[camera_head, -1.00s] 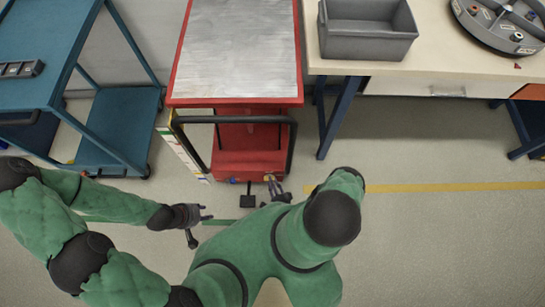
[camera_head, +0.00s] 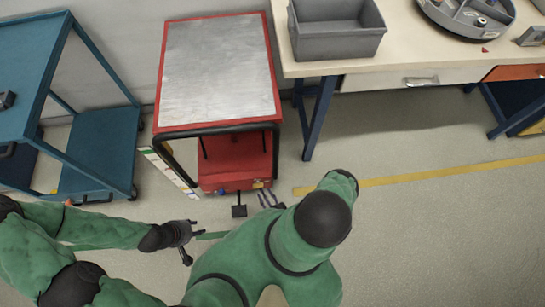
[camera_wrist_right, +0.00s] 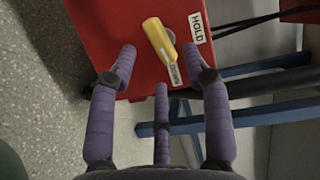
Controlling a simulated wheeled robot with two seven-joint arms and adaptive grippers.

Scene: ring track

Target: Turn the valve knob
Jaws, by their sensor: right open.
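The valve knob (camera_wrist_right: 160,40) is a yellow lever on the red housing (camera_wrist_right: 110,22) of the lift cart, between a "HOLD" label (camera_wrist_right: 199,28) and a second small label. In the head view it is a tiny yellow spot (camera_head: 257,185) on the cart's red base. My right gripper (camera_wrist_right: 160,60) is open, its purple fingers spread on both sides of the knob and pointing at it. I see no clear contact. In the head view my right gripper (camera_head: 270,199) is just in front of the base. My left gripper (camera_head: 191,236) is empty, fingers apart, left of it.
The lift cart has a metal top (camera_head: 218,70), a black handle frame and a black pedal (camera_head: 239,211). A blue trolley (camera_head: 105,150) stands left. A workbench (camera_head: 420,50) with a grey bin (camera_head: 335,30) and round tray (camera_head: 468,18) stands right. Floor at right is clear.

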